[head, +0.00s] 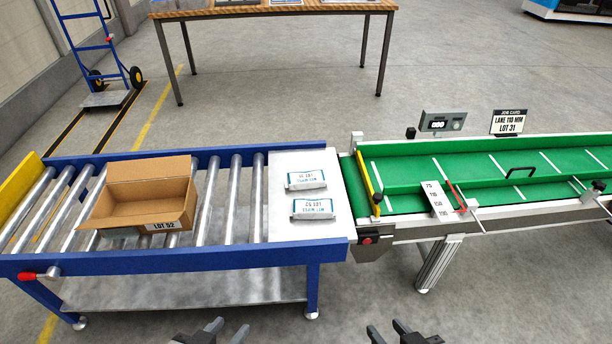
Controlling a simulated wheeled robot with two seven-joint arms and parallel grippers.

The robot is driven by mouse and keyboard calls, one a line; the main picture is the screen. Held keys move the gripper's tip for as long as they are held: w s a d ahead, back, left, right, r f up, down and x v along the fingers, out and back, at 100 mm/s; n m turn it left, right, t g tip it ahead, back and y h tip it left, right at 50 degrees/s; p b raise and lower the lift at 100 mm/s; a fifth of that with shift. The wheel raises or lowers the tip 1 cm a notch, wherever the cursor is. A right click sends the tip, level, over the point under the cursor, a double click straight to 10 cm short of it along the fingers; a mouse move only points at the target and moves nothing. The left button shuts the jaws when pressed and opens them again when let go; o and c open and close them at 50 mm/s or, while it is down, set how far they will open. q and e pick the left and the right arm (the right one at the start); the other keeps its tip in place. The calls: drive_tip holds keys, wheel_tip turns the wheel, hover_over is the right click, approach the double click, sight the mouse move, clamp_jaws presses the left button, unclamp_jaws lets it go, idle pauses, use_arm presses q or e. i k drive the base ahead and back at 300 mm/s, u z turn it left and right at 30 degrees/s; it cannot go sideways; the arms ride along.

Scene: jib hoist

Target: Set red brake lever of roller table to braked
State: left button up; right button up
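The roller table (180,263) has a blue frame and steel rollers and stands at the left. Its red brake lever (27,277) sits at the near left corner of the frame, its red knob pointing left from a metal pivot. My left gripper (228,329) is at the bottom edge, in front of the table, with its fingers apart and nothing between them. My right gripper (388,332) is at the bottom edge to the right, fingers apart and empty. Both are well away from the lever, and their lower parts are cut off by the picture edge.
An open cardboard box (120,211) labelled LOT 52 rests on the rollers. Two white packs (306,180) lie on the white plate (268,222). A green conveyor (400,174) adjoins at the right. A yellow end stop (24,197) closes the left end. Floor in front is clear.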

sight(52, 274)
drive_tip(key=u, duration=2.05)
drive_tip(key=i, duration=1.05)
drive_tip(key=z, duration=0.6)
